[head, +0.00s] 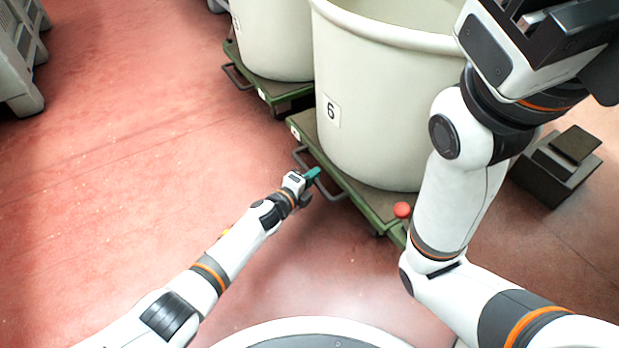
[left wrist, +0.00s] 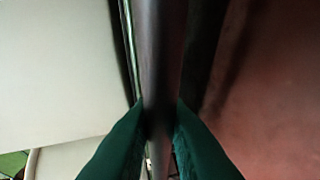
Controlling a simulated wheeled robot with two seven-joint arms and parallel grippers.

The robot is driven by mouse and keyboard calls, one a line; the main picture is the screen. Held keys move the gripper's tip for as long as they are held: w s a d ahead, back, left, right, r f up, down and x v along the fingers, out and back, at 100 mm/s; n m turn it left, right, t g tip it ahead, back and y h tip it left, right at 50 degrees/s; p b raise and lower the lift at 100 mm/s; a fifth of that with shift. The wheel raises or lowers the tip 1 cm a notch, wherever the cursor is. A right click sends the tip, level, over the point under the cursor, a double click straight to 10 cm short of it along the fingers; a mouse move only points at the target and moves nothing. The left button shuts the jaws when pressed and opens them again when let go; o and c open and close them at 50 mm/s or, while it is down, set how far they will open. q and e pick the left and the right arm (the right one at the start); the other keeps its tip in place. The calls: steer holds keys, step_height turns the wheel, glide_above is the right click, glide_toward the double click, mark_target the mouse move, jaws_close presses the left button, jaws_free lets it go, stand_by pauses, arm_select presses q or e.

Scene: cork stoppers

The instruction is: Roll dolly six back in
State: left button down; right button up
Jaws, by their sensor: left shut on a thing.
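Dolly six is a green platform (head: 366,200) carrying a large cream tub (head: 385,110) with a label "6". A grey bar handle (head: 300,155) sticks out from its near left side. My left gripper (head: 314,174) is at this handle. In the left wrist view its green fingers (left wrist: 158,135) are on both sides of the dark handle bar (left wrist: 163,60), shut on it. My right arm is raised at the right, in front of part of the tub. The fingertips of my right gripper do not show clearly.
Another cream tub (head: 272,40) on a green dolly (head: 262,88) stands behind, to the left. A red knob (head: 402,210) is on dolly six's near edge. A dark box-like thing (head: 556,165) stands on the right. Grey crates (head: 18,60) are far left. The red floor (head: 130,160) at left is clear.

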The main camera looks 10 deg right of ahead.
arm_select(q)
steer(key=shift+w+d+r, duration=0.1)
steer(key=shift+r, duration=0.05)
steer(key=c, duration=1.4)
jaws_free()
steer(key=shift+d, duration=0.15)
steer(key=shift+s+a+p, duration=0.4)
steer(key=shift+p, duration=0.15)
steer(key=p+v, duration=0.7)
steer(key=v, duration=0.4)
steer(key=shift+w, duration=0.1)
